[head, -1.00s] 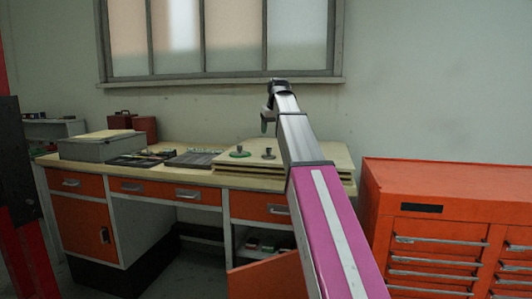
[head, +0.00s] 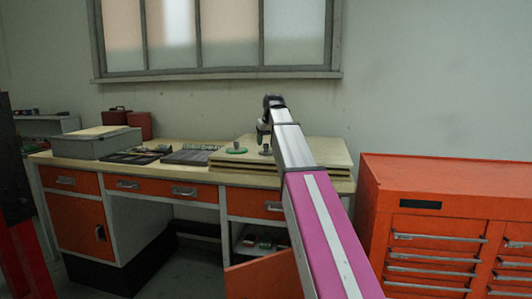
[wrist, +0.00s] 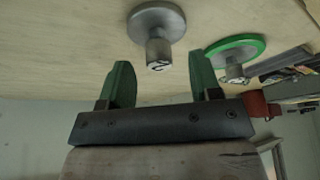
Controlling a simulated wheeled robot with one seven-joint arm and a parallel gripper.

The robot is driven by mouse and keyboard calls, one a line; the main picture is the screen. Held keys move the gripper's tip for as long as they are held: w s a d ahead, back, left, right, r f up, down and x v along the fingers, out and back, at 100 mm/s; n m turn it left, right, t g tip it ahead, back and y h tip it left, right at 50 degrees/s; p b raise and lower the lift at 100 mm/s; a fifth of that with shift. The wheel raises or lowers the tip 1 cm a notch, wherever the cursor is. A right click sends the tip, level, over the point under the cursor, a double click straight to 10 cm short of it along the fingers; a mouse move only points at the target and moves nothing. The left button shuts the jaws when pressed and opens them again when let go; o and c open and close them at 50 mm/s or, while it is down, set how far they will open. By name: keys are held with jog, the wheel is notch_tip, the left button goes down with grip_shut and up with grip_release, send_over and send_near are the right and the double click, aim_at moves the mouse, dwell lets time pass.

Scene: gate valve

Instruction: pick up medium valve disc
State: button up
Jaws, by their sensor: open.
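Two valve discs with short stems stand on the wooden boards on the workbench. One is a grey disc (wrist: 157,22), which also shows in the head view (head: 266,150). The other has a green rim (wrist: 235,50) and also shows in the head view (head: 236,150). I cannot tell which is the medium one. My gripper (wrist: 159,60) is open, with two green fingers and nothing between them. In the wrist view the grey disc's stem lies just beyond the gap between the fingertips; contact does not show. In the head view my gripper (head: 262,135) is partly hidden by my arm.
The stacked boards (head: 315,153) lie on the workbench's right side. Tool trays (head: 190,155) and a grey box (head: 97,143) stand to the left. An orange tool cabinet (head: 440,176) is on the right. A wall is close behind the bench.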

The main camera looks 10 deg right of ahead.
jog(key=x, duration=0.2)
jog(key=shift+w+f, duration=0.15)
jog(key=shift+f, duration=0.1)
jog(key=c, duration=1)
jog(key=shift+r, duration=0.1)
